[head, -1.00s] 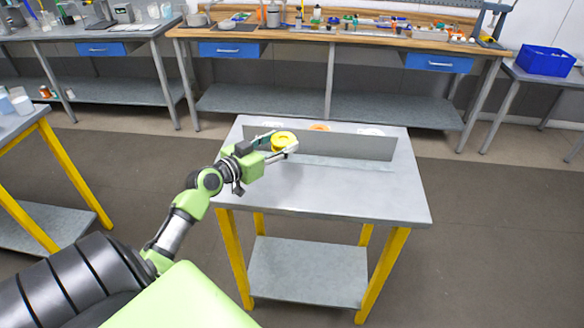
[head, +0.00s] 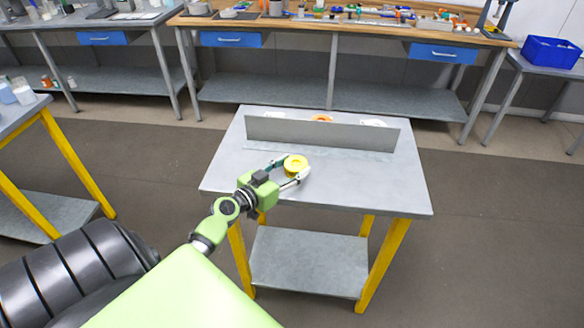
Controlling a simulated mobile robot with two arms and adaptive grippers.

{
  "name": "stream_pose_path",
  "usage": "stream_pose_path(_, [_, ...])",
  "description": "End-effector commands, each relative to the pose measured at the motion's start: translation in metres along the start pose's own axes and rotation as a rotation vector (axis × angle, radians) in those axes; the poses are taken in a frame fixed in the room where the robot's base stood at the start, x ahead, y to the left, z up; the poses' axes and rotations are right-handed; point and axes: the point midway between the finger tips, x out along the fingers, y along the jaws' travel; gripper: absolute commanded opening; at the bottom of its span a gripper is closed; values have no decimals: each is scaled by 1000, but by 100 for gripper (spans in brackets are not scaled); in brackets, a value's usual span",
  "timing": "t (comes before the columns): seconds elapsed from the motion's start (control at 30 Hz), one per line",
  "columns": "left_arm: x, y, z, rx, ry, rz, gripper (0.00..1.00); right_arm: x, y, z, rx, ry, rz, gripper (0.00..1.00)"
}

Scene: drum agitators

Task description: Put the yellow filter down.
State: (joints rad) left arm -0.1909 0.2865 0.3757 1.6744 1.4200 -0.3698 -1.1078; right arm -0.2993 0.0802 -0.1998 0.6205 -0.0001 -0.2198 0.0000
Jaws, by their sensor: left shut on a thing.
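The yellow filter (head: 295,165) is a small round yellow piece. My left gripper (head: 290,170) is shut on it, with one finger on each side. Gripper and filter are over the near left part of the grey table (head: 370,188), in front of the upright grey panel (head: 320,132). I cannot tell whether the filter touches the tabletop. My right gripper is out of view.
Behind the panel an orange round thing (head: 321,118) and a white one (head: 372,122) partly show. The near right of the tabletop is bare. A cluttered wooden bench (head: 300,20) stands at the back, and a blue bin (head: 551,52) at the right.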

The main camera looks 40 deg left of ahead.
Motion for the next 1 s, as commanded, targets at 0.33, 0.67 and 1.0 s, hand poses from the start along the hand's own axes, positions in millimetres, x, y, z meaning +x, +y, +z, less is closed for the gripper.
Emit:
stream_pose_path(0.33, [0, 0, 2, -1, 0, 0, 64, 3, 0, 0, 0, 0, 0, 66])
stream_pose_path(0.67, [0, 0, 0, -1, 0, 0, 64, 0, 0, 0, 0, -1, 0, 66])
stream_pose_path(1.0, [-45, 0, 4, 2, -2, 1, 64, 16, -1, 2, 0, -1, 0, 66])
